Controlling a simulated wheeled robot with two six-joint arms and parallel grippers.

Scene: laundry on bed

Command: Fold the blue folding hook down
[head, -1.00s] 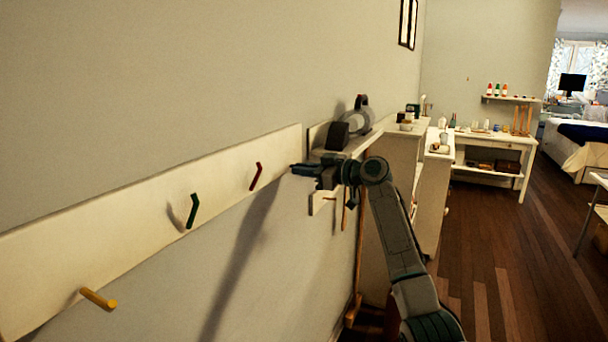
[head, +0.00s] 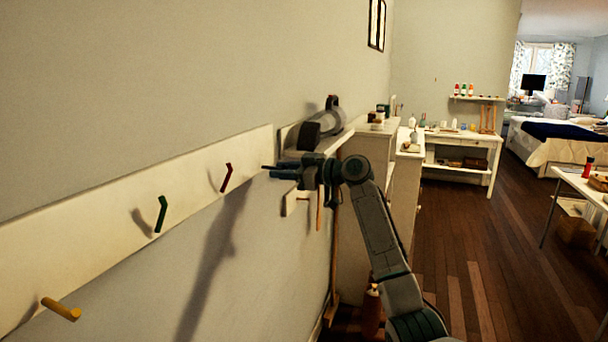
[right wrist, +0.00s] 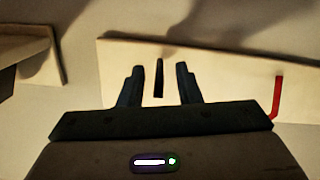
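A dark, thin upright peg (right wrist: 159,78) shows in the right wrist view. It stands on the pale wall board between my fingers and looks like the blue hook, though its colour is too dark to be sure. My right gripper (head: 268,170) is at the far end of the board (head: 100,208). In the right wrist view my right gripper (right wrist: 160,85) is open, with a finger on each side of the peg and a gap on both sides. In the head view the gripper hides this hook. My left gripper is not in view.
The board also carries a red hook (head: 226,177), a green hook (head: 161,214) and a yellow peg (head: 61,309). Beyond my gripper, a shelf holds a grey appliance (head: 325,121). A white cabinet (head: 372,160) stands past it. The wood floor (head: 460,240) to the right is clear.

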